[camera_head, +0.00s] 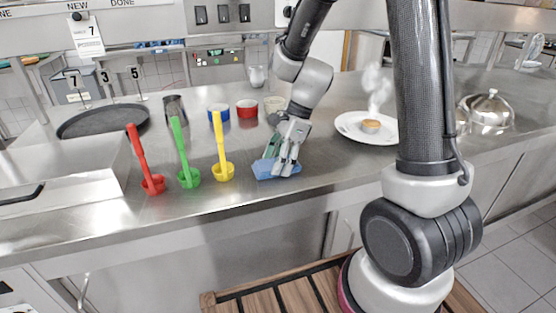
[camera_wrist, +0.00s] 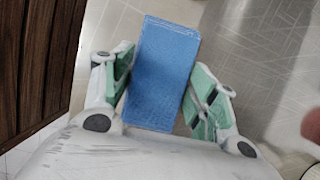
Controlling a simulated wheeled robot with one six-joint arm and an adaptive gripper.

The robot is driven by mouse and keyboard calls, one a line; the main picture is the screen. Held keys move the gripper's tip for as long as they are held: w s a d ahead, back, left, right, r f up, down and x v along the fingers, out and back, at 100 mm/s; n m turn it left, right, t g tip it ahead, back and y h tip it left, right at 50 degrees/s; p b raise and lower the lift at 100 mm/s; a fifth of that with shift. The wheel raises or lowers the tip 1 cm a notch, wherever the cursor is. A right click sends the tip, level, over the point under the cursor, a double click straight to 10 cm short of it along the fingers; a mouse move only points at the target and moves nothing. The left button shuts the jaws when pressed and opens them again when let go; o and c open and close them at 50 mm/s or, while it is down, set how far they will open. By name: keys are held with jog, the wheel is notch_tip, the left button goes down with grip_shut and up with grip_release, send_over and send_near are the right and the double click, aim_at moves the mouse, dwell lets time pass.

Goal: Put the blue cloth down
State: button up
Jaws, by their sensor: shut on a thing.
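The blue cloth (camera_head: 265,170) is a flat blue piece at the front part of the steel counter (camera_head: 330,170). My gripper (camera_head: 283,165) is shut on it, fingers pointing down. In the wrist view the blue cloth (camera_wrist: 163,70) shows as a blue rectangle between the two green-padded fingers of my gripper (camera_wrist: 160,85). The cloth is at or just above the counter top; I cannot tell whether it touches. Part of it is hidden behind the fingers.
A white plate (camera_head: 350,131) with steaming food is right. The counter's front edge is close; bare counter lies between cloth and plate.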

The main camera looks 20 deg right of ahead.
jog(key=shift+f, duration=0.15)
jog(key=o, duration=0.5)
jog(key=shift+f, duration=0.1)
jog(key=o, duration=0.5)
